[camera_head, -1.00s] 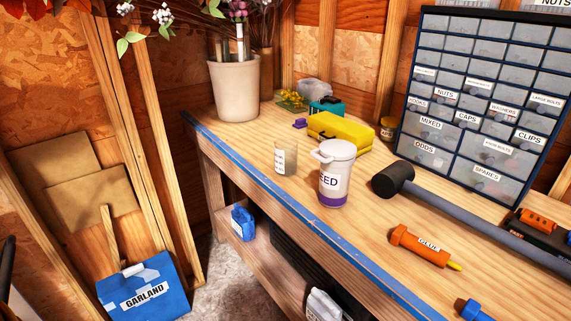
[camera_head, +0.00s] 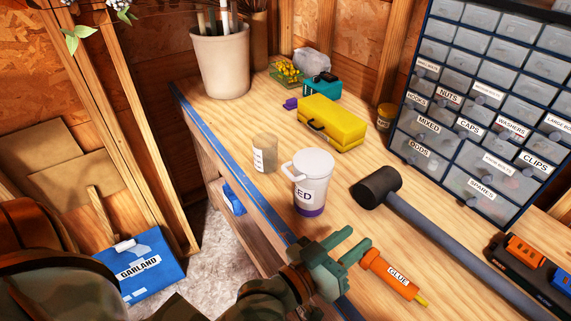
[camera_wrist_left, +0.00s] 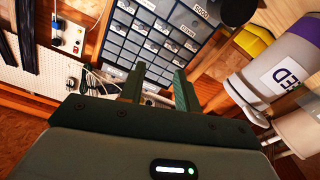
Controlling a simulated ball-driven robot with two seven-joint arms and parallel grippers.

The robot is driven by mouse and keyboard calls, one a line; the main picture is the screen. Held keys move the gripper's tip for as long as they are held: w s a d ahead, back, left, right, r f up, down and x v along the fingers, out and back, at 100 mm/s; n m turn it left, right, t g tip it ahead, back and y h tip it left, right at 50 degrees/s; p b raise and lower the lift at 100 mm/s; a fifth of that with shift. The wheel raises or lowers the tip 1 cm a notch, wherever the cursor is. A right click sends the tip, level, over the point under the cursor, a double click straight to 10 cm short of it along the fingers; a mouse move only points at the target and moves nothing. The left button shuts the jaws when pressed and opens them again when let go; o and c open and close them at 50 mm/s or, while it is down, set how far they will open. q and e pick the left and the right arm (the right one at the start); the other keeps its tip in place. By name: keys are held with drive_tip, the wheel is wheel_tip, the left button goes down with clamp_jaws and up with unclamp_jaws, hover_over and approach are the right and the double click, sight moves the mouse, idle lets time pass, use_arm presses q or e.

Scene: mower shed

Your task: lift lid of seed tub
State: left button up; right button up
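The seed tub (camera_head: 309,184) is white with a purple base band and a label partly reading "ED". It stands upright on the workbench. Its white lid (camera_head: 312,163) is on top, with a loop handle at the left. In the left wrist view the tub (camera_wrist_left: 268,75) appears tilted at the right edge. My left gripper (camera_head: 352,246) is over the bench's front edge, in front of and to the right of the tub, apart from it. Its two green fingers are spread with nothing between them, and they show also in the wrist view (camera_wrist_left: 158,88). My right gripper is not in view.
An orange glue tube (camera_head: 392,273) lies just right of my left gripper. A black mallet (camera_head: 380,188) lies right of the tub. A clear beaker (camera_head: 265,153) stands behind-left of it. A yellow case (camera_head: 332,122) and a drawer cabinet (camera_head: 490,100) are farther back.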

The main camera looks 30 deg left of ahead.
use_arm(q)
wheel_tip(320, 180, up, 5)
drive_tip(key=n+t+y, duration=0.2)
drive_tip(key=n+t, duration=0.2)
drive_tip(key=n, duration=0.1)
drive_tip(key=n+g+y, duration=0.7)
drive_tip(key=n+y, duration=0.9)
drive_tip(key=n, duration=0.7)
approach(287, 167)
drive_tip(key=shift+y, duration=0.3)
drive_tip(key=p+x, duration=0.1)
drive_tip(key=x, duration=0.9)
drive_tip(key=shift+w+d+f, duration=0.1)
drive_tip(key=shift+f, duration=0.05)
